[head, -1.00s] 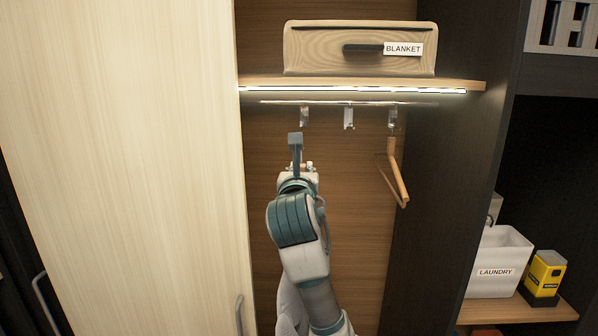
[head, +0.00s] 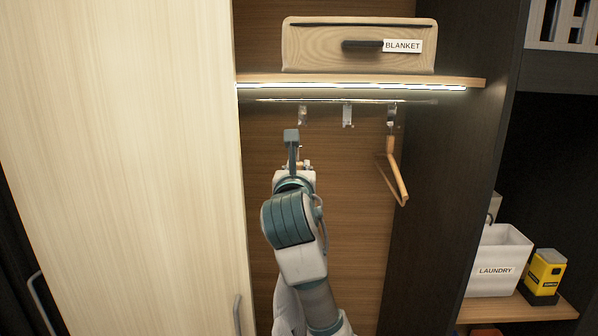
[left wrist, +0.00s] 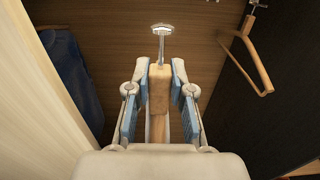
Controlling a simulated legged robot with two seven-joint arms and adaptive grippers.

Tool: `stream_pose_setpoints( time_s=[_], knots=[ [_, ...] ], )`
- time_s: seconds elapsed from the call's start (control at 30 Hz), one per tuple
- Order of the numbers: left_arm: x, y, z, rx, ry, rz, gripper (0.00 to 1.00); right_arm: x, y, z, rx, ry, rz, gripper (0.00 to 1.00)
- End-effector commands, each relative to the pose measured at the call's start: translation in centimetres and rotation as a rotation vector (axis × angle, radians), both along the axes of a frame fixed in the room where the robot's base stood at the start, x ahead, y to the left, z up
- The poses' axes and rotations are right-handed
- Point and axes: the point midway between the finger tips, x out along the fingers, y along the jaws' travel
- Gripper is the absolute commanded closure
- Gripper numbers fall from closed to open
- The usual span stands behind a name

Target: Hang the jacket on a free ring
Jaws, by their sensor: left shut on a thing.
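My left gripper (head: 292,148) is raised inside the open wardrobe, below the left ring (head: 302,115). In the left wrist view its blue-padded fingers (left wrist: 159,92) are closed on the wooden neck of a hanger (left wrist: 158,88). A thin metal stem and hook rise from that neck. The middle ring (head: 347,117) is empty. The right ring (head: 391,117) carries a bare wooden hanger (head: 396,172), also in the left wrist view (left wrist: 246,50). My right gripper is out of view.
A blanket box (head: 358,46) stands on the lit shelf (head: 360,80) above the rail. The pale door panel (head: 120,150) borders the left side, a dark side wall (head: 450,180) the right. Blue fabric (left wrist: 72,80) shows at left in the wrist view. A laundry bin (head: 497,262) stands outside right.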

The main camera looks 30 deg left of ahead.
Motion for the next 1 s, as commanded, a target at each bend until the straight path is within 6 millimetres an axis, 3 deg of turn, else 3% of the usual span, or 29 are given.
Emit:
stream_pose_setpoints(
  time_s=[1.0],
  knots=[
    [-4.9,-2.0,0.0,0.0,-0.003,0.0,1.0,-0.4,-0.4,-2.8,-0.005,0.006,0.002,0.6]
  ],
)
